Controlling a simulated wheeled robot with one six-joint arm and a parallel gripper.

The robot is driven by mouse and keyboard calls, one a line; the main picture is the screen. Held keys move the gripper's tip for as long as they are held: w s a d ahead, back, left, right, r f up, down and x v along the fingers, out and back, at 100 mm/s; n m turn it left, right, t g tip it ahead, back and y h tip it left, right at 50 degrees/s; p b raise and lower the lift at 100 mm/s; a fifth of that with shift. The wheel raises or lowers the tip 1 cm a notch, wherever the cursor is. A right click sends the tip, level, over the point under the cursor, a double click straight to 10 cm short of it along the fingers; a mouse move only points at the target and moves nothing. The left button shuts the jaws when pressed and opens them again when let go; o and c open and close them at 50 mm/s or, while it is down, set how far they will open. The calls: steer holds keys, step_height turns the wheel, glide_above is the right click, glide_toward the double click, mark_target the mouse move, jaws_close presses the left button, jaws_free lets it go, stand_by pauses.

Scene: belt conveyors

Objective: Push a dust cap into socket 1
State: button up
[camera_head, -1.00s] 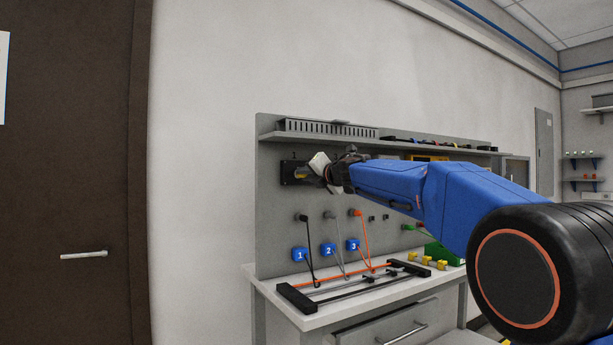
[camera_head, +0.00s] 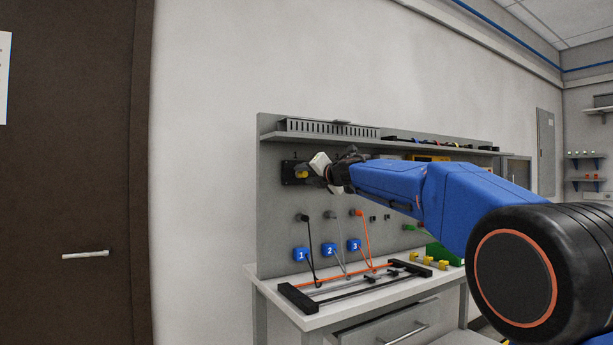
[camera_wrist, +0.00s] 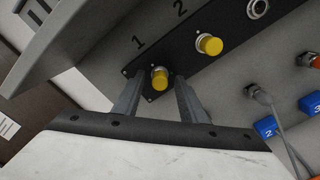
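Another yellow cap (camera_wrist: 209,44) sits at socket 2. A further socket (camera_wrist: 257,8) is bare metal with an open hole. My gripper (camera_wrist: 158,84) has its two fingers apart, one on each side of the cap at socket 1, with gaps visible. In the head view my gripper (camera_head: 311,174) is at the plate's left end, and the yellow cap (camera_head: 302,174) shows beside it.
A shelf with a slotted grey duct (camera_head: 330,127) runs above the panel. Cables with blue tags (camera_head: 328,250) hang below. Several yellow pieces (camera_head: 427,261) stand on the bench (camera_head: 322,319) beside a black frame. The wall left of the panel is clear.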

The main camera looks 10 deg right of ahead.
steer(key=v, duration=1.7)
steer(key=s+d+f+m+t+h, duration=0.1)
steer(key=s+d+f+m+h, duration=0.55)
steer(key=m, duration=0.55)
steer(key=s+d+f+m+g+h, duration=0.2)
steer(key=s+f+m, duration=0.35)
steer(key=f, duration=0.25)
steer(key=s+d+f+m+g+h, duration=0.2)
steer(key=s+f+m+g, duration=0.1)
steer(key=s+f+m, duration=0.3)
steer(key=s+a+f+m+g+y, duration=0.2)
steer(key=s+a+f+m+g, duration=0.1)
steer(key=s+f, duration=0.8)
steer(key=s+a+f+m+g+y, duration=0.3)
steer(key=s+f, duration=0.9)
steer(key=f, duration=0.5)
steer(key=shift+s+a+f+m+g, duration=0.35)
steer(key=shift+a+m+g, duration=0.2)
steer(key=shift+a+g, duration=0.7)
